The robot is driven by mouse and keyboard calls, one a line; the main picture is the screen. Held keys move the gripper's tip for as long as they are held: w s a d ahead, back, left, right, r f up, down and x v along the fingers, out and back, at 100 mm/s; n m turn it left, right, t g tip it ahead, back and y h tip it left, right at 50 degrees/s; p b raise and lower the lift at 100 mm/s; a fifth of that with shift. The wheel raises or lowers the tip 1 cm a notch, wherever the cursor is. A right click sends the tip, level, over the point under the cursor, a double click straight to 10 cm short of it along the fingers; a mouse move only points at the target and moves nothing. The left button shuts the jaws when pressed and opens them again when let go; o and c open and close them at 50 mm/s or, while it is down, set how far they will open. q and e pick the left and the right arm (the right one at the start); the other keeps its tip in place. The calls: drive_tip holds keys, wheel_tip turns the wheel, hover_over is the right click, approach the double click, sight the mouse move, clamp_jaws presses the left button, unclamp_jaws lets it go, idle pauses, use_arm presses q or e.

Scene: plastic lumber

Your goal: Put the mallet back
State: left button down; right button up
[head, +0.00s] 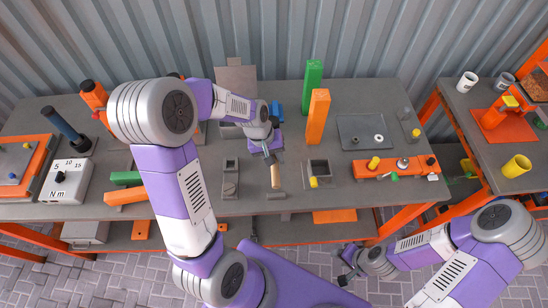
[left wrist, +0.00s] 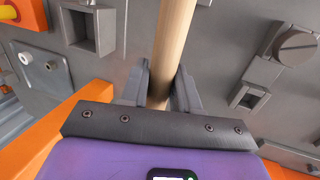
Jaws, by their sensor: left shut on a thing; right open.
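The mallet's pale wooden handle (head: 275,177) shows below my left gripper (head: 271,158) in the head view, over the middle of the grey workbench (head: 255,203). In the left wrist view the handle (left wrist: 174,40) runs up and out of the top edge, between the two fingers of my left gripper (left wrist: 166,88), which is shut on it. I cannot make out the mallet's head for certain; a small grey block (head: 276,195) lies at the handle's lower end. My right gripper (head: 345,266) is open and empty, in front of the bench and low.
A grey square socket (head: 319,168) stands right of the handle; a grey slotted fixture (head: 230,176) is left. Green (head: 312,88) and orange (head: 318,116) posts stand upright behind. An orange fixture (head: 390,168) is farther right. A torque box (head: 66,180) is left.

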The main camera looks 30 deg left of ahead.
use_arm(q)
drive_tip(key=f, duration=0.3)
drive_tip(key=shift+w+f, duration=0.25)
drive_tip(key=shift+s+f+b, duration=0.1)
drive_tip(key=shift+f+b, duration=0.25)
drive_tip(key=shift+f, duration=0.2)
wheel_tip(320, 180, down, 3)
drive_tip(key=shift+f+b, duration=0.15)
drive_tip(key=shift+b, duration=0.15)
drive_tip(key=c, duration=0.8)
unclamp_jaws()
drive_tip(key=shift+f, duration=0.1)
